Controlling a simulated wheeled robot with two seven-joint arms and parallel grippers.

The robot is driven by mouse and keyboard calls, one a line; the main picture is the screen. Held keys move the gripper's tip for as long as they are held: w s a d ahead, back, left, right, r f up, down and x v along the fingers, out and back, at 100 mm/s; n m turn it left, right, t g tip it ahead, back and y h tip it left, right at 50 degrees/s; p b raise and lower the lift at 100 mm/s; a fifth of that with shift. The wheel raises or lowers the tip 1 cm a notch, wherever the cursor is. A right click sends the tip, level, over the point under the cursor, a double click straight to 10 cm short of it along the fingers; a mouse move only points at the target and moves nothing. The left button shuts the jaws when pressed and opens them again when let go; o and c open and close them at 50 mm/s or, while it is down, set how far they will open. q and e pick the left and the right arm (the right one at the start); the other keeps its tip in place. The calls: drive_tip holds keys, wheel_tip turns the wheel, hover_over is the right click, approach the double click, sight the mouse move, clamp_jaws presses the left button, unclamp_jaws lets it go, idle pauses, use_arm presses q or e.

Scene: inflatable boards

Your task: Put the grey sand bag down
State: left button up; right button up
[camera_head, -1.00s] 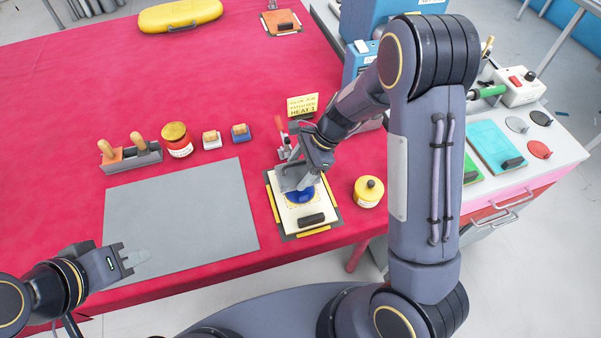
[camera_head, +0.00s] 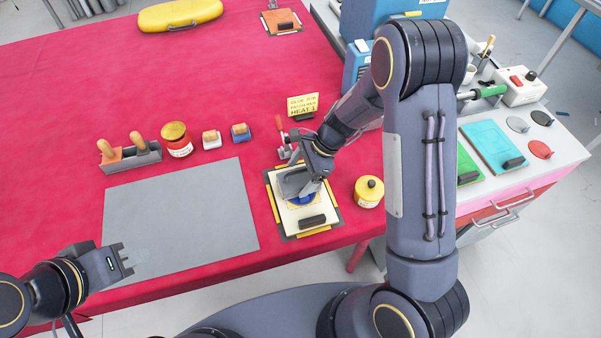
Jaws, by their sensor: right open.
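The grey sand bag (camera_head: 290,184) is a small grey block over the blue round patch (camera_head: 302,198) on the cream board (camera_head: 290,217). It covers part of the patch; whether it rests fully flat is hard to tell. My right gripper (camera_head: 314,183) is open, low over the board at the bag's right side, and partly hides the bag and patch. Contact between its fingers and the bag is unclear. My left gripper (camera_head: 125,262) is open and empty at the lower left, over the near-left corner of the grey mat (camera_head: 185,215).
A yellow-lidded jar (camera_head: 368,191) stands just right of the board. A yellow sign (camera_head: 303,104) and a red-handled tool (camera_head: 283,140) are behind it.

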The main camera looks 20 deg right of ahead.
drive_tip(key=s+d+r+n+t, duration=0.1)
drive_tip(key=s+d+r+n, duration=0.15)
drive_tip(key=r, duration=0.65)
drive_tip(key=s+d+r+n, duration=0.1)
drive_tip(key=s+d+r, duration=0.25)
drive_tip(key=r, duration=0.45)
drive_tip(key=s+r+n+t+h, duration=0.1)
drive_tip(key=s+r+n+t, duration=0.1)
drive_tip(key=s+n, duration=0.4)
drive_tip(key=s+d+r+n+t+h, duration=0.1)
drive_tip(key=s+n+t, duration=0.2)
drive_tip(key=s+n, duration=0.3)
drive_tip(key=s, duration=0.4)
drive_tip(key=shift+s+d+r, duration=0.15)
drive_tip(key=shift+d+r, duration=0.05)
drive_tip(key=shift+r, duration=0.15)
drive_tip(key=shift+n, duration=0.25)
